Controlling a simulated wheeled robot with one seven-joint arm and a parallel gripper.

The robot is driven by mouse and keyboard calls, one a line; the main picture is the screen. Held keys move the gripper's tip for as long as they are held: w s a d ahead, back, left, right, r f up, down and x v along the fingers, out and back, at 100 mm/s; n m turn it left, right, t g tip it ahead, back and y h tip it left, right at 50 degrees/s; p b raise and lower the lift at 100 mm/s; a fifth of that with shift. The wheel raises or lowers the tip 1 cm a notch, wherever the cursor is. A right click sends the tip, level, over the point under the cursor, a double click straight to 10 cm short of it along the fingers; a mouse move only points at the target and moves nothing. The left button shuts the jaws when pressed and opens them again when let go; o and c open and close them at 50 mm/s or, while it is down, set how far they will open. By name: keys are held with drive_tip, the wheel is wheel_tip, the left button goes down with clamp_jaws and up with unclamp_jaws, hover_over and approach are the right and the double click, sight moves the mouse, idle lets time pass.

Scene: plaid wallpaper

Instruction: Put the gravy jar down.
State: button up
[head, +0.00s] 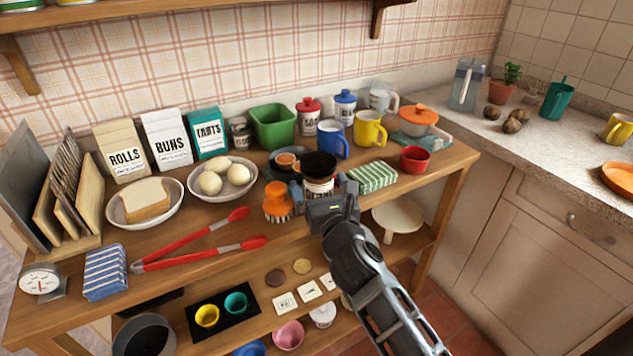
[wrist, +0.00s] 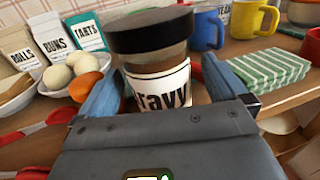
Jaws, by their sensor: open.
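The gravy jar (head: 318,186) has a black lid and a white label, and it is upright at the table's front part. In the wrist view the jar (wrist: 157,85) stands between the two blue-grey fingers of my gripper (wrist: 155,92). My gripper (head: 324,190) is open around the jar, with a finger on each side. The jar's base is hidden behind the gripper body, so its contact with the wooden table (head: 215,210) cannot be seen directly.
An orange pot (head: 278,200) stands close left of the jar, and a green striped cloth (head: 372,177) lies to its right. Red tongs (head: 200,255) lie at the front left.

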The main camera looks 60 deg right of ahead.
drive_tip(key=s+a+m+t+y+b, duration=0.2)
drive_tip(key=s+a+m+y, duration=1)
drive_tip(key=s+a+m, duration=1.3)
drive_tip(key=a+m, duration=0.2)
drive_tip(key=m, duration=0.2)
drive_tip(key=shift+s+a, duration=0.15)
drive_tip(key=shift+s+a+r+n+y, duration=0.2)
drive_tip(key=shift+s+n+y, duration=0.3)
drive_tip(key=shift+n, duration=0.6)
